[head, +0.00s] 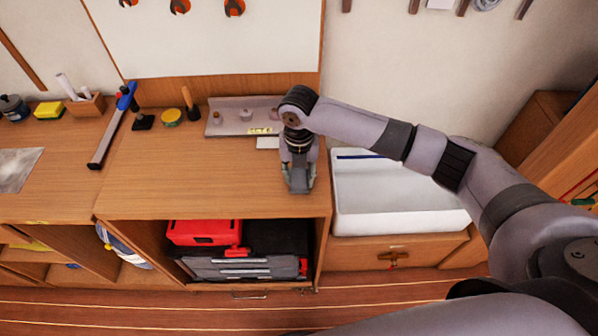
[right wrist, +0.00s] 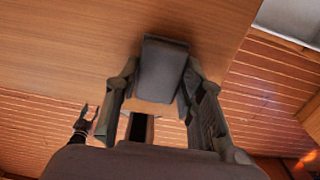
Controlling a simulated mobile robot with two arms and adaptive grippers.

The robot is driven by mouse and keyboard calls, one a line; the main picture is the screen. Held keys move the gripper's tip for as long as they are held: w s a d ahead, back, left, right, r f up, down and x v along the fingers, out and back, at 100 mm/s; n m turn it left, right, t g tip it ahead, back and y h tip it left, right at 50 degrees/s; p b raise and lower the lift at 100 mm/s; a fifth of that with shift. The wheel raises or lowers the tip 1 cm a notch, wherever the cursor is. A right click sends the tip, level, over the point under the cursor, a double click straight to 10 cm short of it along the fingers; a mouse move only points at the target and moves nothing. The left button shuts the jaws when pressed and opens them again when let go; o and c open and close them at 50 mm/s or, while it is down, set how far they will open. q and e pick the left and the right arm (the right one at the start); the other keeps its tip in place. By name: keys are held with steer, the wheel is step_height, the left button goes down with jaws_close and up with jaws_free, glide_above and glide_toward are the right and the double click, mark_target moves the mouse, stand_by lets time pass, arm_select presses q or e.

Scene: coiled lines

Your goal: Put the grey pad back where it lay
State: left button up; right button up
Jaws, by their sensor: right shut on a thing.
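My right gripper (head: 298,178) is over the front part of the wooden bench top, near its right end. It is shut on the grey pad (right wrist: 162,72), a dark grey block with rounded edges. In the right wrist view the pad sits between the two fingers (right wrist: 162,88), its far end sticking out past them. I cannot tell whether the pad touches the bench. A small dark gripper with two spread prongs, seemingly my left one (right wrist: 85,122), shows low at the left of the right wrist view. It looks open and empty.
A grey metal tray (head: 222,128) with small parts stands behind the gripper, a white card (head: 267,143) in front of it. A white sink (head: 390,222) is to the right. A mallet (head: 189,103) and yellow tin (head: 171,117) stand further left. The bench front between is clear.

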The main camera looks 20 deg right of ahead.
mark_target(299, 176)
steer(key=shift+f, duration=0.15)
steer(key=o, duration=1)
step_height(299, 176, up, 12)
steer(key=b, duration=0.3)
steer(key=shift+r, duration=0.2)
